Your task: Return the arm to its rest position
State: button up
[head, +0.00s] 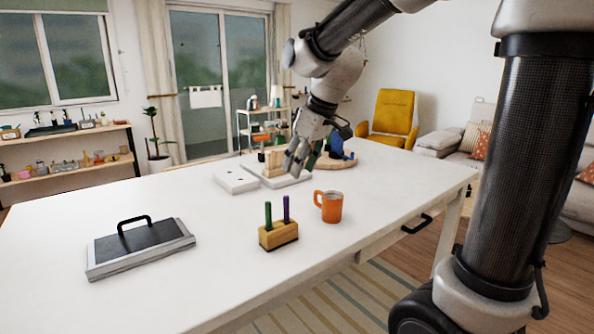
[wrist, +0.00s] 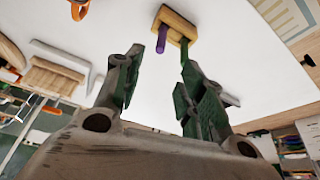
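My gripper (head: 297,166) hangs over the far part of the white table (head: 190,225), fingers pointing down, with the arm reaching in from the upper right. In the wrist view, its two fingers (wrist: 163,66) are apart and nothing shows between them, so it is open and empty. In the head view, it overlaps a pale wooden stacked piece (head: 273,160) on a white base; I cannot tell whether they touch.
On the table are an orange mug (head: 331,206), a wooden block (head: 278,236) with upright green and purple pegs, a grey panel (head: 138,243) with a black handle, and a white slab (head: 236,180). A round wooden board (head: 337,163) lies behind the gripper.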

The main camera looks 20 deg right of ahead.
dwell(0.4)
jog(key=s+d+f+m+h, duration=0.1)
jog(key=s+d+m, duration=0.2)
jog(key=s+d, duration=0.3)
jog(key=s+d+f+m+h, duration=0.1)
jog(key=s+d+m, duration=0.2)
jog(key=s, duration=1.3)
jog(key=d, duration=0.3)
jog(key=shift+s+d+m+t, duration=0.15)
jog(key=shift+s+m+t, duration=0.15)
jog(key=shift+s+t, duration=0.1)
